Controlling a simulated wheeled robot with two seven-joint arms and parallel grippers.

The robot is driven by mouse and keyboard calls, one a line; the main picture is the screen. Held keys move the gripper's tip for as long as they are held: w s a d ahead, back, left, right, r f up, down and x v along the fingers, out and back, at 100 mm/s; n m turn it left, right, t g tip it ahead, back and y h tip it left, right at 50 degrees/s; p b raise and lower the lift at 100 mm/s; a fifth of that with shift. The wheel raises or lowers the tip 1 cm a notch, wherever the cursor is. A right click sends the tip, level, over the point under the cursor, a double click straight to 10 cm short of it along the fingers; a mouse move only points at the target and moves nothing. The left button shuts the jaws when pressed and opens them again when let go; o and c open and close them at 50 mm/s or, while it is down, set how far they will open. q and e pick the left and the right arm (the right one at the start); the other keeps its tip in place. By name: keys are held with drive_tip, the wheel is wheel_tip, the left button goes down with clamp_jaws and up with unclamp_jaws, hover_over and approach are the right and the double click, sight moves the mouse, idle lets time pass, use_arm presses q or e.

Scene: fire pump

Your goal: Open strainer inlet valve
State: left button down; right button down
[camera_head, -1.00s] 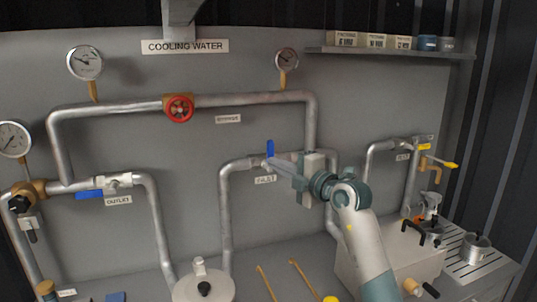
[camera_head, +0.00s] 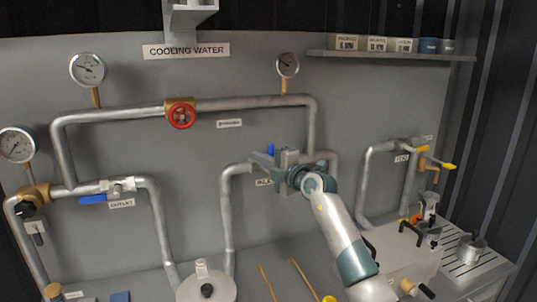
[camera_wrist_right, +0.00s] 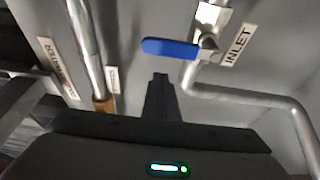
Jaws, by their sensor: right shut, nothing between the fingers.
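The inlet valve is on the pipe in the middle right of the head view. Its blue lever (camera_head: 270,149) points up there, partly covered by my right gripper. In the right wrist view the blue lever (camera_wrist_right: 168,48) lies across the pipe, beside the INLET label (camera_wrist_right: 238,45). My right gripper (camera_head: 259,159) is at the valve in the head view. In the wrist view its fingers (camera_wrist_right: 160,78) are shut and empty, with their tips just short of the lever in the picture. I cannot tell if they touch it. My left gripper is not in view.
The outlet valve's blue lever (camera_head: 93,199) lies along its pipe at left. A red handwheel (camera_head: 181,115) sits on the upper pipe. A pressure gauge (camera_head: 288,65) stands above the inlet pipes. Yellow-handled taps (camera_head: 446,164) are at right. A shelf (camera_head: 390,55) holds several boxes.

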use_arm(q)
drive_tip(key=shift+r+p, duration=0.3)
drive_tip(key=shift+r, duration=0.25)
use_arm(e)
drive_tip(key=d, duration=0.3)
drive_tip(key=shift+w, duration=0.35)
drive_tip(key=shift+a, duration=0.15)
